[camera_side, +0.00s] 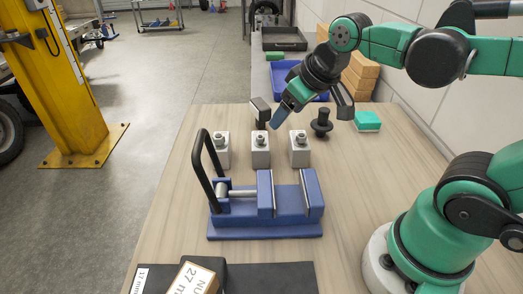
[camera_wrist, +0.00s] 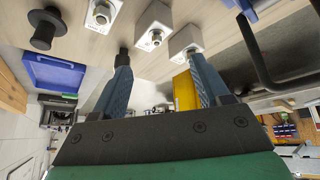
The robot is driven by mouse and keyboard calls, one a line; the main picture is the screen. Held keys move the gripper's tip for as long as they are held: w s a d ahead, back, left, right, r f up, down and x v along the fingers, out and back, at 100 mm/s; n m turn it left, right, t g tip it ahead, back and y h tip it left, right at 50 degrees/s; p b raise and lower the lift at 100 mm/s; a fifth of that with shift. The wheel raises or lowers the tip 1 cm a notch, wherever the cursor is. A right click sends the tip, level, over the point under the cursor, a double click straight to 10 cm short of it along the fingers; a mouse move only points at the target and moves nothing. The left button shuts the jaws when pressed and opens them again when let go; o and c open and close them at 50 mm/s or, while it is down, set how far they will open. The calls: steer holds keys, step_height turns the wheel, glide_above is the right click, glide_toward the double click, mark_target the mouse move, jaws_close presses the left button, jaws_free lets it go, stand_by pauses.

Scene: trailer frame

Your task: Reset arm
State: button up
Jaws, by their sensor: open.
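My gripper (camera_side: 279,116) hangs above the wooden table, tilted down to the left, over the back of a row of light blocks. In the wrist view its two blue fingers (camera_wrist: 160,62) stand wide apart with nothing held between them. A small dark piece shows at the left fingertip there; I cannot tell what it is. The light blocks, left (camera_side: 221,152), middle (camera_side: 260,152) and right (camera_side: 299,153), each carry a metal nut or bolt on top. They also show at the top of the wrist view, one of them here (camera_wrist: 153,27).
A blue vise (camera_side: 265,228) with a black handle stands in front of the blocks. A black knobbed part (camera_side: 321,124) and a green-topped block (camera_side: 367,122) stand behind right. Cardboard boxes (camera_side: 361,75) and a blue bin (camera_side: 288,77) are at the back. The table's left strip is clear.

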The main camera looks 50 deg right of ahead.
steer(key=shift+s+a+f+t+y, duration=0.15)
steer(key=shift+s+a+f+t, duration=0.15)
steer(key=shift+s+a+f, duration=0.2)
steer(key=shift+s+a+f+t+y, duration=0.15)
steer(key=shift+s+a+f+t, duration=0.15)
steer(key=shift+a, duration=0.25)
stand_by(0.4)
